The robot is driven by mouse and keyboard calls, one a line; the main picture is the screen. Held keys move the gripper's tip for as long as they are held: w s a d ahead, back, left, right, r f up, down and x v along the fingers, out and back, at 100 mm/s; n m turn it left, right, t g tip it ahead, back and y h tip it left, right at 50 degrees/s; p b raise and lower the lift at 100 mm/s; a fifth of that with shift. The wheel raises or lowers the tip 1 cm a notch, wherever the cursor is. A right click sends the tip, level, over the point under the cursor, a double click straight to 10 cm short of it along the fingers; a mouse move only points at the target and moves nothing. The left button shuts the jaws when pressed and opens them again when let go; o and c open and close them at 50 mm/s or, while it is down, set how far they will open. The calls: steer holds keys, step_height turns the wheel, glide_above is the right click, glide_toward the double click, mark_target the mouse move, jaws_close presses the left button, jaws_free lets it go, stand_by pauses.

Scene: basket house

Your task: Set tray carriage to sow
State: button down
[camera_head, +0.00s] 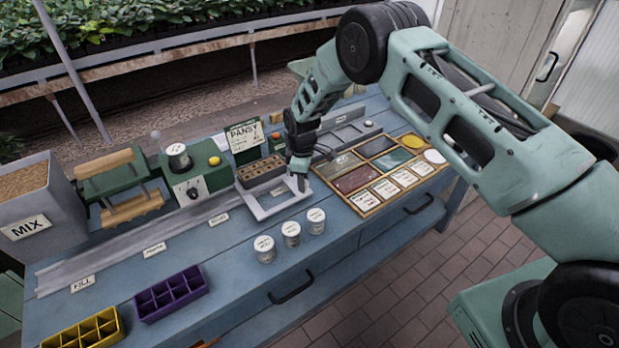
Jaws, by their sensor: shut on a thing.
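The tray carriage (262,213) is a pale grey frame at the right part of a long grey rail (130,256) on the blue bench. My gripper (301,184) points down at the carriage's right side and is shut on its upright part, as far as I can tell; the fingertips are small here. A brown block with holes (264,168) sits just behind the carriage frame. White station labels stand along the rail: FILL (83,284) at the left end, then others to the right. A small label (278,191) lies by the carriage; its word is too small to read.
Three lidded jars (291,234) stand in front of the carriage. A wooden seed case (379,172) lies right of my gripper. Green machines (195,174), a PANSY card (244,136) and a MIX bin (42,213) line the back. Purple (171,293) and yellow trays (84,330) sit front left.

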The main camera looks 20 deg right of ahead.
steer(key=s+a+b, duration=0.1)
steer(key=s+a, duration=0.1)
steer(key=a, duration=0.4)
steer(key=s+a+b, duration=0.1)
steer(key=a+b, duration=0.1)
steer(key=a, duration=0.3)
steer(key=s+a+b, duration=0.2)
steer(key=a, duration=0.4)
steer(key=shift+s+a, duration=0.3)
steer(key=shift+s, duration=0.05)
steer(key=c, duration=1.1)
jaws_free()
steer(key=shift+o, duration=0.2)
steer(key=shift+r+b, duration=0.15)
steer(key=shift+b, duration=0.15)
step_height(320, 180, up, 17)
steer(key=b, duration=0.3)
steer(key=shift+r, duration=0.1)
